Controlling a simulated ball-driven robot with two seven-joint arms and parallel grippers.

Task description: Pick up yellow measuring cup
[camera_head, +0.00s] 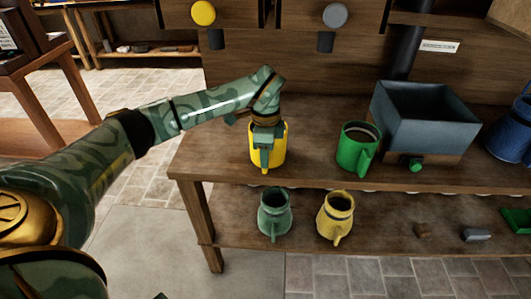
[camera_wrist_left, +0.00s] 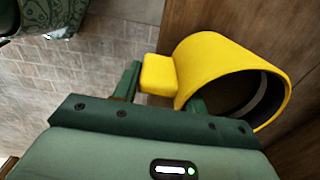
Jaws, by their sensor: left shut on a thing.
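The yellow measuring cup (camera_head: 281,150) stands upright at the left end of the wooden table's top, near the front edge. My left gripper (camera_head: 264,150) comes down over its near side and covers part of it. In the left wrist view the cup (camera_wrist_left: 215,70) shows its round dark mouth and a blocky yellow handle (camera_wrist_left: 158,74). The left gripper's fingers (camera_wrist_left: 163,92) are on either side of the handle, shut on it. I cannot tell whether the cup's base is clear of the tabletop. My right gripper is not in view.
A green cup (camera_head: 352,150) and a grey hopper (camera_head: 425,115) stand to the right on the wooden table (camera_head: 325,178). A green jug (camera_head: 273,215) and a yellow jug (camera_head: 336,213) stand on the lower shelf. A blue container (camera_head: 512,135) is at the far right.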

